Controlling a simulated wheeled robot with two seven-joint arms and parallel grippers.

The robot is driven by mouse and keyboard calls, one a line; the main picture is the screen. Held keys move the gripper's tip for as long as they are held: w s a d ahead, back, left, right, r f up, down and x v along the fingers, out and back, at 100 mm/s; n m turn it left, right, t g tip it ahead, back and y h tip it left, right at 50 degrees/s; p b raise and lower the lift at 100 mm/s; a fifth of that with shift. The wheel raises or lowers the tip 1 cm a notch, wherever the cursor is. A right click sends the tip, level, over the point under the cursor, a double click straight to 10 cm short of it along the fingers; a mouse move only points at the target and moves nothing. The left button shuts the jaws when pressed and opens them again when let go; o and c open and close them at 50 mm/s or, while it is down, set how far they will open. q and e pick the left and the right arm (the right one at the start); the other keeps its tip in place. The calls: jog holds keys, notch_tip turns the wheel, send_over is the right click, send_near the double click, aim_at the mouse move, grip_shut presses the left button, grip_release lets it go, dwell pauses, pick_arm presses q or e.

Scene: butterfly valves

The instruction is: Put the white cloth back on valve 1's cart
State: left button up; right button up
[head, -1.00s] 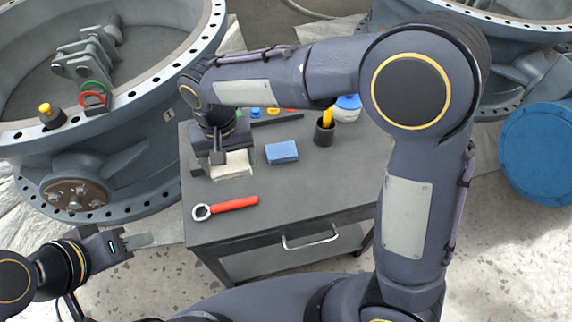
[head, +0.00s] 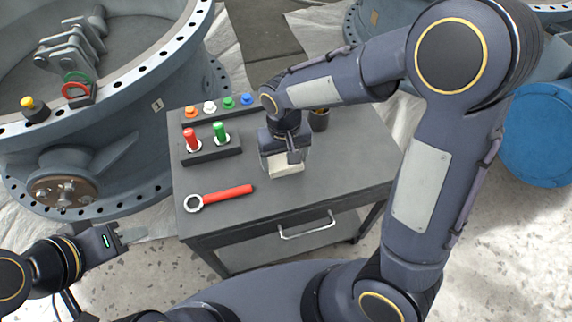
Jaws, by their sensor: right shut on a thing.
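The white cloth (head: 286,163) is at the front of my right gripper (head: 284,160), over the middle of the grey cart (head: 325,185). My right gripper points down and is shut on the cloth. I cannot tell whether the cloth touches the cart top. My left gripper (head: 130,237) is low at the left, off the cart's front left corner, with no object seen in it. Its fingers are too small to tell open from shut.
A red wrench (head: 222,196) lies at the cart's front left. Behind it are a holder with red and green pegs (head: 210,150) and a row of coloured knobs (head: 220,106). A dark cup (head: 319,119) stands behind my gripper. A large valve (head: 130,160) is at the left.

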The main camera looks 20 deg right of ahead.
aim_at(286, 165)
jog(key=shift+d+f+b, duration=0.2)
jog(key=shift+f+b, duration=0.1)
jog(key=shift+f, duration=1.45)
jog(key=shift+f, duration=0.1)
jog(key=o, duration=1)
jog(key=shift+o, duration=0.2)
